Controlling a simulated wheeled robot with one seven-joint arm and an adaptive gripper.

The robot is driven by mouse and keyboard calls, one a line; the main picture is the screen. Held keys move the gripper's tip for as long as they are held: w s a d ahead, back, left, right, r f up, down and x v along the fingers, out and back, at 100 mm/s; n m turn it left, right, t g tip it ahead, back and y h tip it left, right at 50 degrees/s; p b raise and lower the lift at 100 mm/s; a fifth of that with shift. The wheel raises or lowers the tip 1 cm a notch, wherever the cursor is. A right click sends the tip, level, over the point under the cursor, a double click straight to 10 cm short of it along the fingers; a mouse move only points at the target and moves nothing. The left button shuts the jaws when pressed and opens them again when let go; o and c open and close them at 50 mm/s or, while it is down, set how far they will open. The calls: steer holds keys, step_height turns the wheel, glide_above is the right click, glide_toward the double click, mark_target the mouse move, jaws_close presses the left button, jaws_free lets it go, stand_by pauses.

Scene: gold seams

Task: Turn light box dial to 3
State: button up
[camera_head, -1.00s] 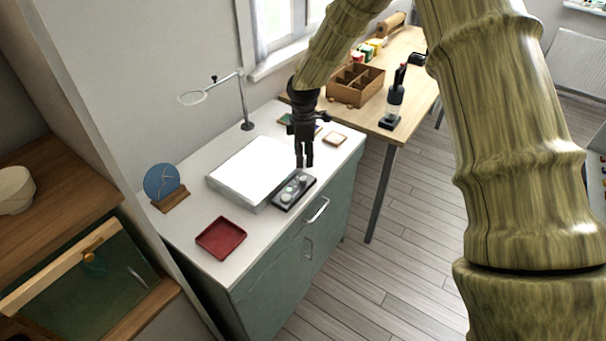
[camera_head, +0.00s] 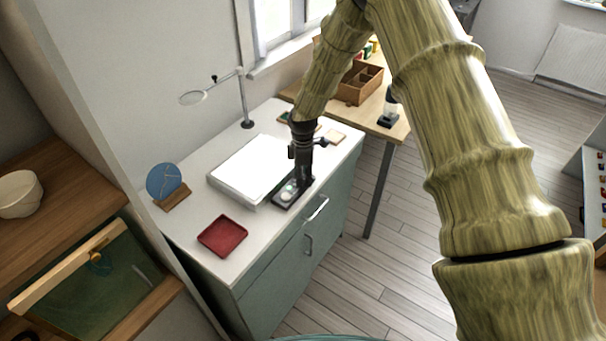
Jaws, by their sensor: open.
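The light box (camera_head: 249,170) is a white glowing panel lying on the white-topped cabinet. A small dark control unit (camera_head: 280,202) with pale round parts sits at its right front edge; a pale round knob (camera_head: 288,187) shows on it. I cannot read any dial number or pointer. My gripper (camera_head: 303,183) points down over the far end of the control unit, with its open fingertips low at the unit. The fingers hide that end, and I cannot tell whether they touch the dial.
A red tray (camera_head: 222,236) lies at the cabinet's front. A blue disc on a wooden stand (camera_head: 164,184) is at left. A magnifier lamp (camera_head: 246,122) stands behind. A wooden table with a divided box (camera_head: 358,83) is beyond my gripper.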

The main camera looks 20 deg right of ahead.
jaws_close()
steer(key=shift+m, duration=0.3)
steer(key=m+b, duration=0.1)
steer(key=m, duration=0.2)
steer(key=shift+m+b, duration=0.3)
steer(key=m+b, duration=0.1)
steer(key=m, duration=0.3)
steer(key=shift+m, duration=0.3)
steer(key=m, duration=0.4)
steer(key=shift+m+b, duration=0.3)
steer(key=m, duration=0.4)
steer(key=shift+a, duration=0.1)
steer(key=shift+m, duration=0.4)
